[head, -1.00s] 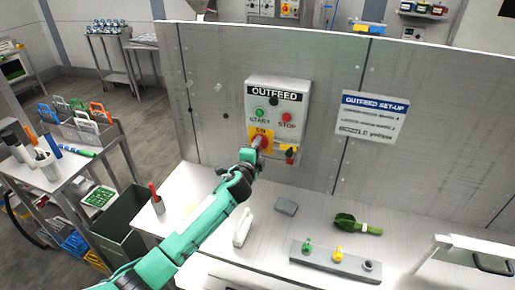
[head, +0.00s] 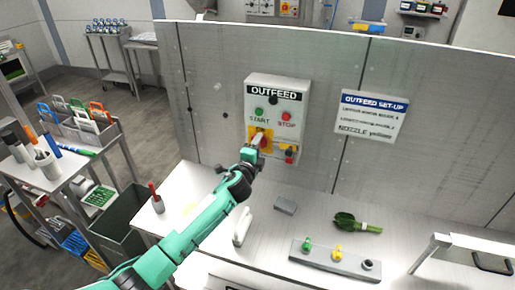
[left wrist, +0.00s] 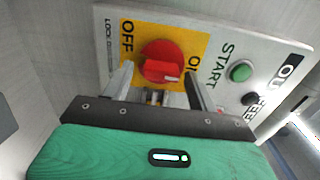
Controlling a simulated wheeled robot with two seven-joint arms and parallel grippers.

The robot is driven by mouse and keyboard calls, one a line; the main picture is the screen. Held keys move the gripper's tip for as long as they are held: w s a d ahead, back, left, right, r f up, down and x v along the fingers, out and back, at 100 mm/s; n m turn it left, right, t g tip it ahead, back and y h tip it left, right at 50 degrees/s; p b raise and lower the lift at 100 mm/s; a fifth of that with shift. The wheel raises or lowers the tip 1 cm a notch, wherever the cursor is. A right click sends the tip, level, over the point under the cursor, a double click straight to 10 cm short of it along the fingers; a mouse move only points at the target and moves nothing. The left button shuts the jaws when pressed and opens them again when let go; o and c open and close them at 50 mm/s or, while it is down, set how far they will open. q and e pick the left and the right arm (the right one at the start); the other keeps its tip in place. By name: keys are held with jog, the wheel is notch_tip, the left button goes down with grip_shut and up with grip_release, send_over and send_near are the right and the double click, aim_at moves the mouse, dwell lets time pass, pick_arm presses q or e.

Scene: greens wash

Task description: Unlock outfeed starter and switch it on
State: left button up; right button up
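The grey OUTFEED starter box (head: 300,84) is on the upright metal panel, with a green START button (head: 259,113) and a red STOP button (head: 286,117). Below START is a yellow plate with a red rotary switch. In the left wrist view the red knob (left wrist: 162,62) sits between OFF and ON lettering; its exact setting is hard to tell. My left gripper (head: 259,142) is at the switch. In the wrist view its open fingers (left wrist: 158,84) stand either side of the knob, apart from it. A small red and yellow item (head: 289,157), perhaps a padlock, hangs at the box's lower right. My right gripper is out of view.
A set-up sign (head: 372,117) is on the panel.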

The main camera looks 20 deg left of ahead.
pick_arm(q)
jog(key=s+b, duration=0.4)
jog(key=s, duration=0.9)
jog(key=shift+s+a, duration=0.25)
jog(key=shift+s, duration=0.15)
